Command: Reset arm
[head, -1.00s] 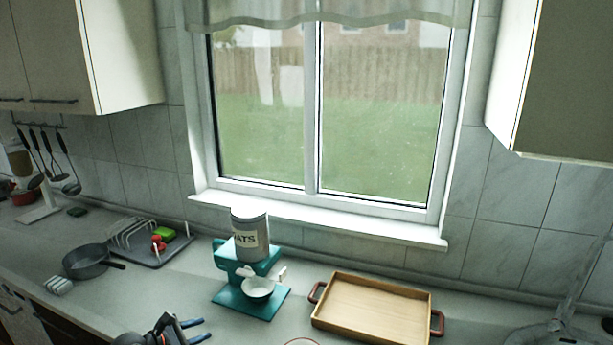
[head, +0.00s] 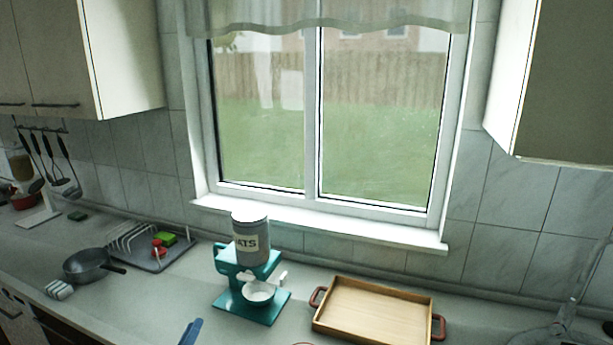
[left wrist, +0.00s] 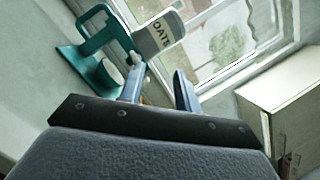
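My left gripper shows in the head view only as a blue finger (head: 191,332) at the bottom edge, over the counter. In the left wrist view my left gripper (left wrist: 157,88) has its two fingers apart with nothing seen between them. Beyond the fingers are the oats tin (left wrist: 159,34) and a teal scale-like stand (left wrist: 97,36). In the head view the oats tin (head: 251,240) sits on top of the teal stand (head: 232,267), and a white bowl (head: 258,291) is on its lower part. The left gripper is apart from them. My right gripper is in neither view.
A wooden tray (head: 374,312) with reddish handles stands right of the teal stand. A dark pan (head: 87,265) and a dish rack (head: 134,242) are at left. A window (head: 318,110) is behind. Wall cabinets hang at both sides. Counter between pan and stand is clear.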

